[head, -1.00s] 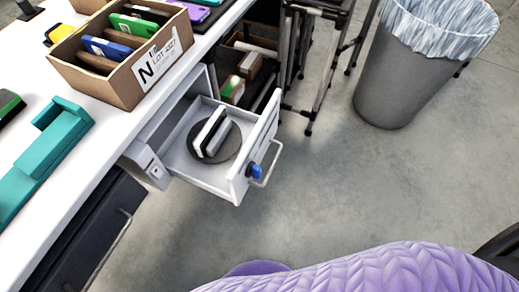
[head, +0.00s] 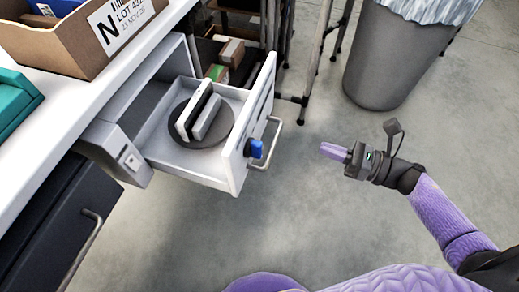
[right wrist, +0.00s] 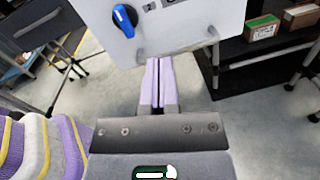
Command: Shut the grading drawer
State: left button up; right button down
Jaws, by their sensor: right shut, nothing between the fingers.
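The grading drawer (head: 190,160) is pulled out from under the white bench. Its white front panel has a metal bar handle (head: 272,145) and a blue knob (head: 254,149). Inside it, a dark round disc (head: 222,129) carries two upright slabs (head: 205,114), one white and one grey. My right gripper (head: 328,150) is shut and empty, to the right of the drawer front and apart from it. In the right wrist view the drawer front (right wrist: 185,22) and blue knob (right wrist: 124,20) show ahead of the shut fingers (right wrist: 160,68). My left gripper is not in view.
A cardboard lot box (head: 80,45) and a teal object (head: 15,105) sit on the bench. A dark cabinet with a bar handle (head: 85,240) is below left. A grey bin (head: 395,55) and metal stand legs are behind. The floor before the drawer is clear.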

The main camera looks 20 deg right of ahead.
aim_at(252, 130)
jog(key=w+a+n, duration=0.1)
jog(key=w+a, duration=0.1)
jog(key=a, duration=0.2)
jog(key=w+a+n+g+y+b, duration=0.1)
jog(key=w+a, duration=0.2)
jog(key=a, duration=0.1)
jog(key=w+a+r+n, duration=0.1)
jog(key=w+a, duration=0.1)
jog(key=a, duration=0.2)
jog(key=shift+w+a+r, duration=0.1)
jog(key=shift+w+a, duration=0.05)
jog(key=shift+w, duration=0.05)
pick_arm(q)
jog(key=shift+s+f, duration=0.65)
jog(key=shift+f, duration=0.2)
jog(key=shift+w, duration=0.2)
